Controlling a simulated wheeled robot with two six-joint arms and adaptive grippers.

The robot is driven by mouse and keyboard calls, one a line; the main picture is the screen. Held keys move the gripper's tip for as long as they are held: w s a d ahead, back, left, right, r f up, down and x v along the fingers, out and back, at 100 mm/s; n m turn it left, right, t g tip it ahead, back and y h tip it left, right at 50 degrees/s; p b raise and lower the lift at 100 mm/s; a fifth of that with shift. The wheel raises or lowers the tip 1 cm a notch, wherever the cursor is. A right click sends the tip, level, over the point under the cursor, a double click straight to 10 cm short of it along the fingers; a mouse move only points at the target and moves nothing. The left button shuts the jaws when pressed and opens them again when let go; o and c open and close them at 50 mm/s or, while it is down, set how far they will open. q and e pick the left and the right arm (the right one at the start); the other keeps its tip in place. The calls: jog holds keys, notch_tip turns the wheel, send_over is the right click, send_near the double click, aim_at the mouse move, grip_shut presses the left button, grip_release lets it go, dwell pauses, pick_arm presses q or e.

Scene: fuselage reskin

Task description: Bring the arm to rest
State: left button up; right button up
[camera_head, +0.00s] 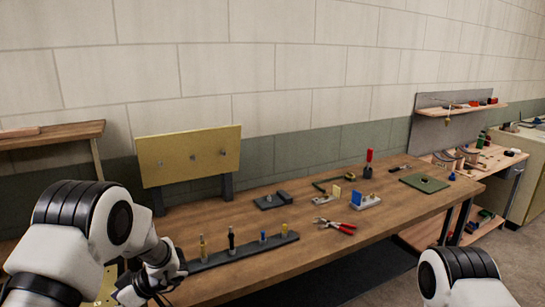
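My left arm comes in from the lower left, white with black joint bands. Its gripper (150,292) is low, by the front left edge of the wooden workbench (330,240), close to the left end of a dark rack (240,250). The fingers are small and partly hidden by the wrist, so I cannot tell whether they are open or hold anything. Only a rounded joint of my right arm shows at the lower right; its gripper is out of view.
Upright tools stand in the rack. A yellow panel (190,155) stands at the bench's back left. The bench's front right is bare.

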pick_arm(q)
jog(key=s+f+m+t+b, duration=0.1)
jog(key=s+f+m+b, duration=0.1)
jog(key=s+f+m, duration=0.35)
jog(key=s+a+f+m+t+b, duration=0.1)
jog(key=s+f+m+t+b, duration=0.15)
jog(key=f, duration=0.65)
jog(key=s+f+m+t+b, duration=0.1)
jog(key=s+f+m, duration=0.3)
jog(key=f, duration=0.3)
jog(key=s+d+f+m+h+b, duration=0.2)
jog(key=s+d+f+m+h, duration=0.2)
jog(key=s+d+f+h, duration=0.25)
jog(key=s+d+m+g+h, duration=0.2)
jog(key=s+d+h, duration=0.2)
jog(key=s+d, duration=0.5)
jog(key=s, duration=0.3)
jog(key=shift+s+d+f+m, duration=0.2)
jog(key=shift+d+f+m, duration=0.1)
jog(key=shift+m, duration=0.1)
